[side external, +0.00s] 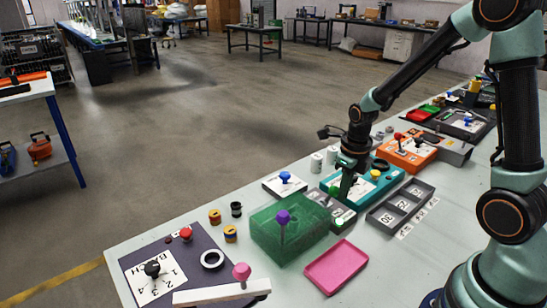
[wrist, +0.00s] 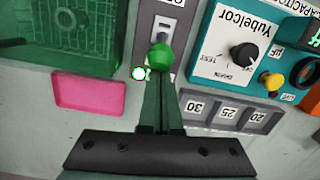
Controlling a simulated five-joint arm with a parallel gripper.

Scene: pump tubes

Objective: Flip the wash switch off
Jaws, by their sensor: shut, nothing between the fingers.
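A grey switch box (wrist: 172,17) with a slotted light plate carries a short lever with a green ball knob (wrist: 160,55). A green lamp (wrist: 138,73) beside the knob is lit. No wash label is readable. In the side view the same green knob (side external: 333,191) shows on the box, left of my gripper. My gripper (wrist: 159,78) is shut and empty, pointing down at the box. Its fingertips are right at the green knob in the wrist view; I cannot tell whether they touch it. In the side view my gripper (side external: 345,196) partly covers the box.
A teal box (side external: 376,187) with a dial stands behind. A grey tray (side external: 401,203) with numbered compartments is on the right. A green see-through bin (side external: 289,232) with a purple knob and a pink tray (side external: 336,267) are in front. Bare table lies around the pink tray.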

